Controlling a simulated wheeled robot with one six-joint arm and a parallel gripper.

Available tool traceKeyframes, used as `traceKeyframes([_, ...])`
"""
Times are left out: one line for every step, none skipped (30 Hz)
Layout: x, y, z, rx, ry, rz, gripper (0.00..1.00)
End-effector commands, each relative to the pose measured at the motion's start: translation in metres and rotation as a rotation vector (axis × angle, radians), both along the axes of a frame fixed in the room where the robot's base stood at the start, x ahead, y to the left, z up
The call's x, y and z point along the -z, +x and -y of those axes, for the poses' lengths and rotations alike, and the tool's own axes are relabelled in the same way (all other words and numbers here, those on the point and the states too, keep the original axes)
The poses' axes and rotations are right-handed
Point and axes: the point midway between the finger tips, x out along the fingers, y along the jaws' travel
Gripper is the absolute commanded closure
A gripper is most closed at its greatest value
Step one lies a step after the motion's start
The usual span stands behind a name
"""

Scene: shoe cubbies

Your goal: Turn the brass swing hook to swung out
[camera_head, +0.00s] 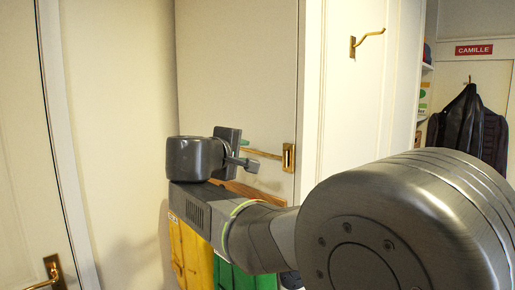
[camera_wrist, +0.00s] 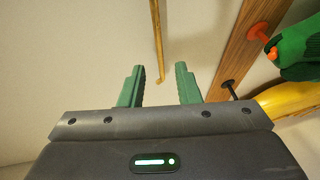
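The brass swing hook has a brass plate (camera_head: 288,157) on the pale panel in the head view. Its thin rod (camera_head: 262,153) reaches left from the plate, close along the panel. In the wrist view the rod (camera_wrist: 156,40) comes down from the top edge, and its bent tip appears between the fingers. My gripper (camera_head: 248,156) is left of the plate, facing the panel near the rod's free end. In the wrist view my gripper (camera_wrist: 160,76) is open, with a green finger on each side of the tip. No contact shows; the depth between tip and fingers is hard to tell.
A wooden peg rail (camera_wrist: 250,40) runs beside the hook, with green (camera_wrist: 300,45) and yellow (camera_head: 195,255) items hanging there. Another brass hook (camera_head: 367,42) sticks out from the white panel edge. Dark coats (camera_head: 470,130) hang under a red CAMILLE sign (camera_head: 474,49).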

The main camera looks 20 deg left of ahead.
Motion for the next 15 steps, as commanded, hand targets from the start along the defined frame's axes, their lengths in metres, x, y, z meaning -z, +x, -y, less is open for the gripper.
traceKeyframes([0.000, 0.010, 0.001, 0.005, -0.002, -0.001, 0.70])
traceKeyframes([0.001, 0.014, 0.001, 0.004, -0.002, -0.001, 0.70])
traceKeyframes([0.002, 0.019, 0.001, 0.004, -0.002, -0.001, 0.70])
traceKeyframes([0.003, 0.024, 0.001, 0.004, -0.003, 0.000, 0.70])
traceKeyframes([0.004, 0.027, 0.000, 0.003, -0.003, -0.001, 0.70])
traceKeyframes([0.005, 0.031, 0.000, 0.003, -0.002, 0.000, 0.70])
traceKeyframes([0.005, 0.034, 0.000, 0.003, -0.001, 0.000, 0.70])
traceKeyframes([0.005, 0.036, 0.000, 0.002, 0.001, 0.000, 0.70])
traceKeyframes([0.006, 0.039, 0.000, 0.001, 0.001, 0.000, 0.70])
traceKeyframes([0.007, 0.040, 0.000, 0.000, 0.001, 0.000, 0.70])
traceKeyframes([0.007, 0.041, 0.000, 0.000, 0.000, 0.000, 0.70])
traceKeyframes([0.007, 0.042, 0.000, 0.000, 0.000, 0.000, 0.70])
traceKeyframes([0.008, 0.043, 0.000, 0.000, 0.000, 0.000, 0.70])
traceKeyframes([0.008, 0.043, 0.000, 0.000, 0.000, 0.000, 0.70])
traceKeyframes([0.008, 0.043, 0.000, 0.000, 0.000, 0.000, 0.70])
